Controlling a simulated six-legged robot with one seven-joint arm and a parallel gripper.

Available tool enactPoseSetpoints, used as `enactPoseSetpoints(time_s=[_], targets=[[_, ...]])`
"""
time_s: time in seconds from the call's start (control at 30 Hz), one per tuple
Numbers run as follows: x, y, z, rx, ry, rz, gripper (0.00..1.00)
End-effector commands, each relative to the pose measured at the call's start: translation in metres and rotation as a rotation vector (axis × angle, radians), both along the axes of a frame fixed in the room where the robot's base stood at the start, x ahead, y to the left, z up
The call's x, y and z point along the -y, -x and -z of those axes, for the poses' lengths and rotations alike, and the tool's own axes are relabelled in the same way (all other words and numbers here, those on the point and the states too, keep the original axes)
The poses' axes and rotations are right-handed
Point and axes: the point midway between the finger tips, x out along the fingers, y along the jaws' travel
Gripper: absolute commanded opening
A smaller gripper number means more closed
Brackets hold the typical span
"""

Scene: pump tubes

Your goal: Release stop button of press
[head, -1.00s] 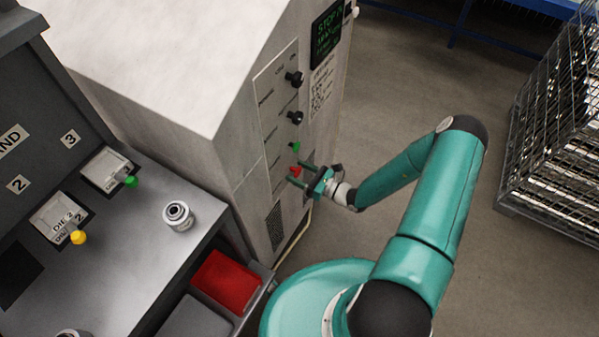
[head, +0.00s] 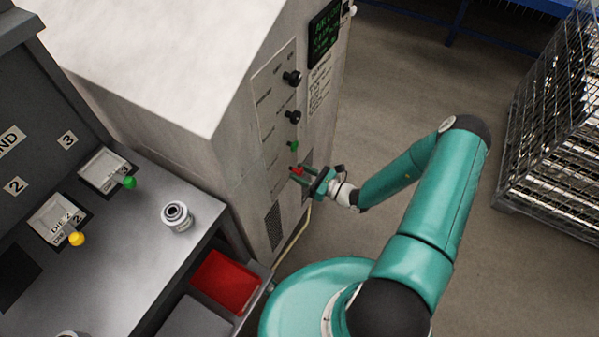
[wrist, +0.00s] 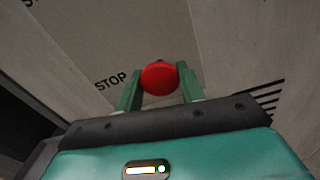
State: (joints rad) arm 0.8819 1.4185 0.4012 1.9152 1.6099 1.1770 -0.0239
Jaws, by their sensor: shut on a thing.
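The red stop button (wrist: 160,79) is on the press's control panel, beside the printed word STOP in the wrist view. It also shows in the head view (head: 297,170), low on the panel of the pale press (head: 240,165). My gripper (head: 302,173) reaches the panel from the right. In the wrist view its two green fingers (wrist: 160,85) stand on either side of the red button and are shut on it. The fingertips are partly hidden behind the button.
Above the stop button are a green button (head: 292,146), two black knobs (head: 292,116) and a dark screen (head: 325,35) with green text. A bench (head: 130,235) with dies and a red bin (head: 226,281) stands at left. A wire cage (head: 550,130) stands at right.

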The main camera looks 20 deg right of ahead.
Motion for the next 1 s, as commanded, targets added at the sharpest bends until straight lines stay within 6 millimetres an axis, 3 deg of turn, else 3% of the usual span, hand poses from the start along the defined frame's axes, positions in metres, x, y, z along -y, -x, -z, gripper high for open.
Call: enactPoseSetpoints(time_s=[0.07,0.1,0.2,0.57,1.0], targets=[[0.002,0.002,0.001,-0.002,0.001,0.002,0.00],[0.002,0.002,0.001,-0.002,0.002,0.002,0.46],[0.002,0.002,0.001,-0.002,0.002,0.002,0.61],[0.006,0.005,0.001,-0.002,0.002,0.002,0.61],[0.066,0.065,0.001,-0.003,0.002,0.004,0.61]])
